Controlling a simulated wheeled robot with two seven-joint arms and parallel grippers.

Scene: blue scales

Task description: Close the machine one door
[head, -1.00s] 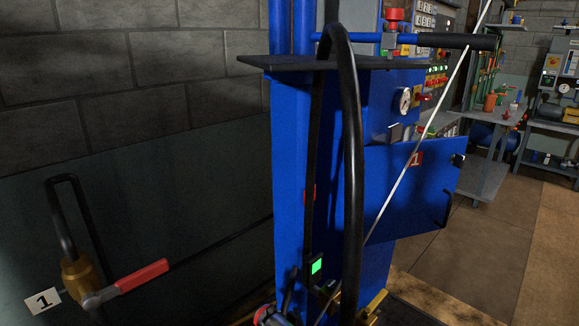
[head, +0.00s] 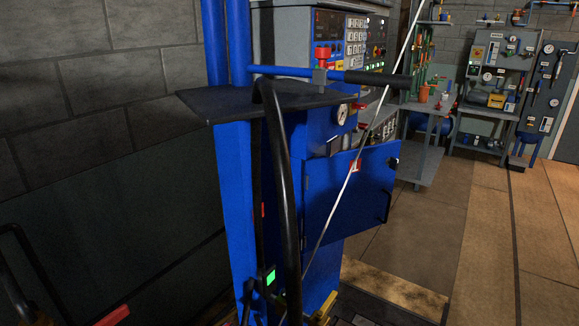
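The blue machine (head: 236,190) stands left of the middle in the head view. Its blue door (head: 340,200) carries a red label with a 1 (head: 355,166), a black handle (head: 386,208) at its right side and a small dark latch (head: 393,162) at its upper right corner. The door appears to stand open, angled out from the machine, with part of the interior showing above its top edge. A thin pale rod and a thick black hose cross in front of the machine. Neither of my grippers is in view.
A black shelf plate (head: 235,103) and a black-gripped lever (head: 375,78) jut out above the door. A red-handled valve (head: 113,316) is at the lower left. Workbenches and panels (head: 497,75) stand at the back right. The floor (head: 420,240) right of the door is clear.

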